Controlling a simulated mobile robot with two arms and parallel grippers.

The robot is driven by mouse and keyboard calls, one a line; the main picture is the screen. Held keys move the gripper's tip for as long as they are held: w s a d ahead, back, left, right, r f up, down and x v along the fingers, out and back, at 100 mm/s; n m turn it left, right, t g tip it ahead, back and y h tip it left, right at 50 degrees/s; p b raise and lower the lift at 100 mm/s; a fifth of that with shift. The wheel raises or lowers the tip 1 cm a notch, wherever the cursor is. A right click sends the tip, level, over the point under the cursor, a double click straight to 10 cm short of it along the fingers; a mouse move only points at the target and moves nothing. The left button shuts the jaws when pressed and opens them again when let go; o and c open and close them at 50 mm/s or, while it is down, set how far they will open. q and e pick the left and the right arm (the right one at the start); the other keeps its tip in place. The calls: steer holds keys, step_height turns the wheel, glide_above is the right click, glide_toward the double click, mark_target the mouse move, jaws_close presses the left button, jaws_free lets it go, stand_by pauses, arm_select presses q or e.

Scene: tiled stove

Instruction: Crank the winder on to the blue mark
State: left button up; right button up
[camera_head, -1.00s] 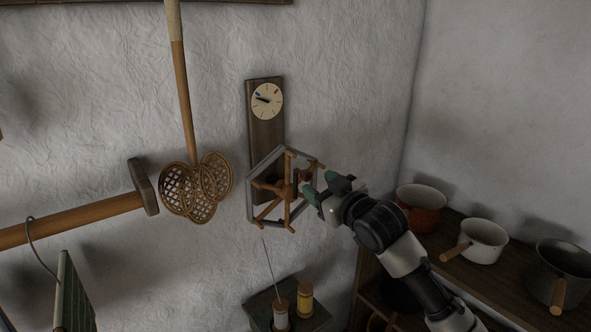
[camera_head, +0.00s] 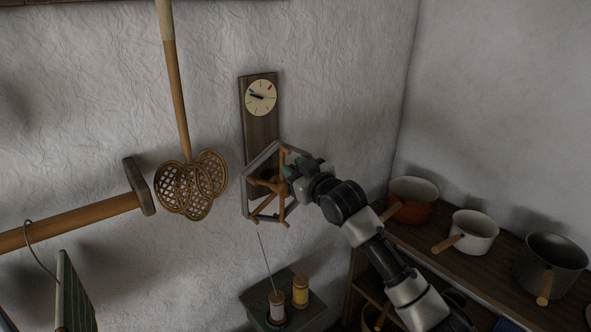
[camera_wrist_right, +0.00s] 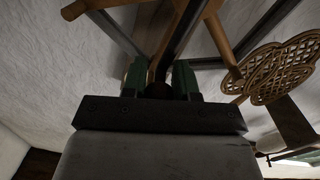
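The winder (camera_head: 248,189) is a grey frame with wooden arms, mounted low on a dark wooden board (camera_head: 262,130) on the wall. Above it is a round cream dial (camera_head: 261,104) with a blue mark (camera_head: 252,92) at upper left and a red mark at upper right. Its black hand points left, slightly up, very close to the blue mark; exact alignment is too small to tell. My right gripper (camera_head: 290,172) is at the winder's right side. In the right wrist view its green fingers (camera_wrist_right: 159,80) close around the crank's brown knob (camera_wrist_right: 158,90). My left gripper is out of view.
A wicker beater (camera_head: 190,190) and a large mallet (camera_head: 140,187) are to the left. Thread spools (camera_head: 300,291) stand on a box below, with a thin rod rising near them. Pots (camera_head: 473,231) stand on a shelf (camera_head: 425,232) at right, below my right arm.

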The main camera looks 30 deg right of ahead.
jaws_close()
steer(key=shift+d+r+m, duration=0.1)
steer(key=shift+d+m, duration=0.1)
steer(key=shift+m, duration=0.1)
stand_by(0.5)
steer(key=d+f+m+p, duration=0.3)
steer(key=d+f+m, duration=0.1)
steer(key=m, duration=0.7)
steer(key=shift+w+d+f+g, duration=0.2)
steer(key=shift+d+g, duration=0.1)
steer(key=shift+d, duration=0.6)
steer(key=shift+f, duration=0.1)
steer(key=shift+o, duration=0.9)
jaws_free()
steer(key=o, duration=0.4)
